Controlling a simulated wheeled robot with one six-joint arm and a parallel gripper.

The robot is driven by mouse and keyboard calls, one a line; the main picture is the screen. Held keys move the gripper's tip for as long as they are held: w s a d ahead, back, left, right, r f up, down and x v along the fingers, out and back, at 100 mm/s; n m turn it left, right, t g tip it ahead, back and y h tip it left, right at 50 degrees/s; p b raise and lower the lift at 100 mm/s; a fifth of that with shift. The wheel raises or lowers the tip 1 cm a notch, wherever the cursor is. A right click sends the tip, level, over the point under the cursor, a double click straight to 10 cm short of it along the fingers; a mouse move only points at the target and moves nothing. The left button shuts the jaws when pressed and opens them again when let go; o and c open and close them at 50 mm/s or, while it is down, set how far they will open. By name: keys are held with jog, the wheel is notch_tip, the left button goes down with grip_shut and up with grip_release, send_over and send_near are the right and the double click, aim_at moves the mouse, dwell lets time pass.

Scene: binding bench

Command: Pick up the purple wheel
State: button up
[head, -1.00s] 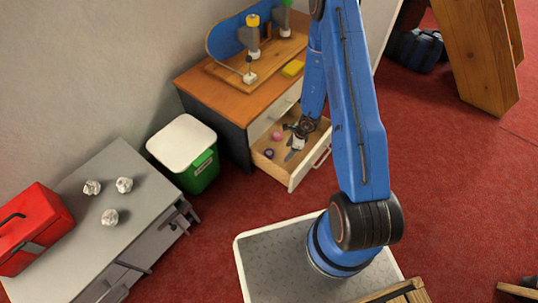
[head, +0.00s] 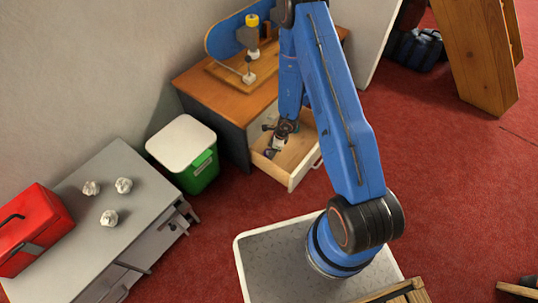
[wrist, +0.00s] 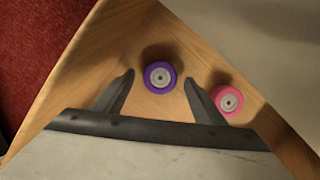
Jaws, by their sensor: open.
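The purple wheel (wrist: 160,77), with a pale grey hub, lies flat on the wooden drawer floor in the wrist view. My gripper (wrist: 158,84) is open, with one finger on each side of the purple wheel and a gap to both. In the head view my gripper (head: 273,149) reaches down into the open drawer (head: 297,165) and mostly hides what lies there. A pink wheel (wrist: 227,100) lies just right of my right finger in the wrist view, close to it.
The drawer walls stand close around the gripper. The wooden cabinet top (head: 216,100) holds a board with a machine. A green bin (head: 197,172) with a white lid stands left of the drawer. A grey cabinet (head: 88,228) bears a red toolbox (head: 30,228) and several crumpled white balls.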

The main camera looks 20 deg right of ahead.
jog(key=shift+w+a+f, duration=0.1)
jog(key=shift+a+f, duration=0.15)
jog(key=shift+f, duration=0.3)
jog(key=c, duration=1.2)
jog(key=shift+o, duration=0.2)
